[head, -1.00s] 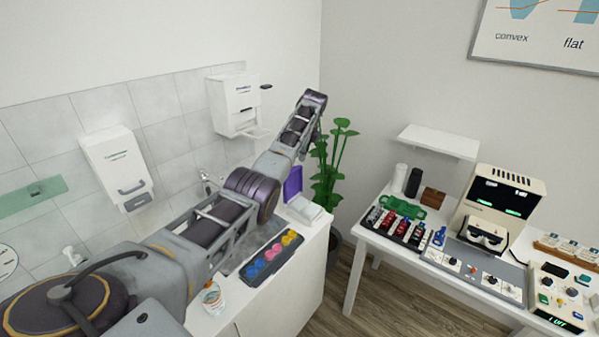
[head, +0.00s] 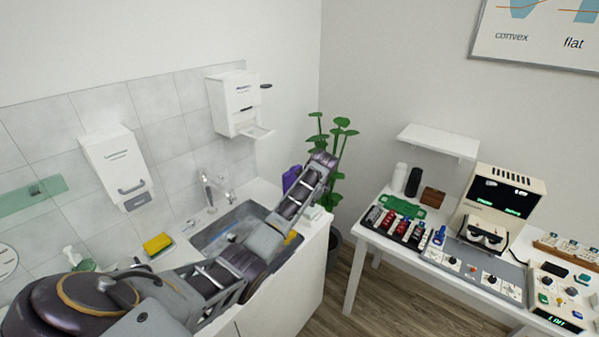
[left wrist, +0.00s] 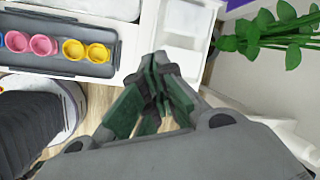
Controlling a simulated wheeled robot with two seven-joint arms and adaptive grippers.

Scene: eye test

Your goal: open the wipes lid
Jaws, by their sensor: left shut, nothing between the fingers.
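A white box (head: 312,213), which looks like the wipes box, stands at the far end of the counter, partly behind my left arm. A purple panel (head: 291,178) stands upright behind it; I cannot tell surely whether it is the lid. In the left wrist view the white box (left wrist: 185,38) lies just beyond the fingertips, and a bit of purple (left wrist: 240,4) shows at the top edge. My left gripper (left wrist: 158,60) is shut and empty, its tips close to the box's near edge; I cannot tell whether they touch. The head view does not show these fingers.
A dark tray (left wrist: 62,68) with pink and yellow cups lies left of the box. A leafy plant (left wrist: 270,32) is close on the right. The sink (head: 207,241), faucet (head: 213,187) and yellow sponge (head: 158,244) are left of my arm. The right table (head: 357,243) holds instruments.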

